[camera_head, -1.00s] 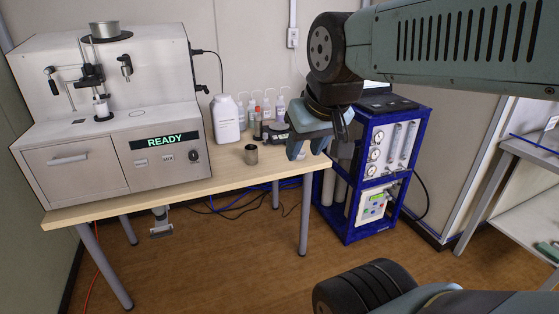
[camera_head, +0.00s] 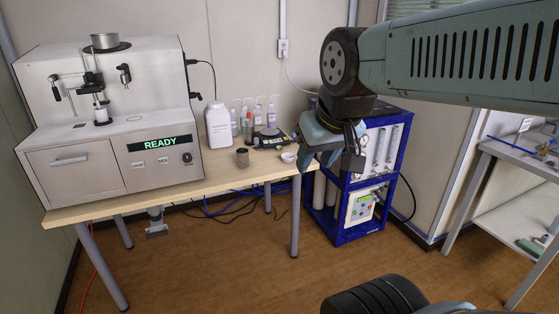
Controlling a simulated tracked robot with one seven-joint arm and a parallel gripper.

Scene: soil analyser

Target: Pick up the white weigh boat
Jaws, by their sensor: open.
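A small white dish, which looks like the weigh boat (camera_head: 288,157), sits near the right end of the wooden table. My gripper (camera_head: 328,166) hangs just right of it in the picture, fingers pointing down. Its left finger is close to the boat in the picture; I cannot tell the depth between them. The gripper is open, with nothing seen between its fingers.
The analyser (camera_head: 115,130) reading READY fills the table's left. A blue-framed rack (camera_head: 341,236) stands right of the table.

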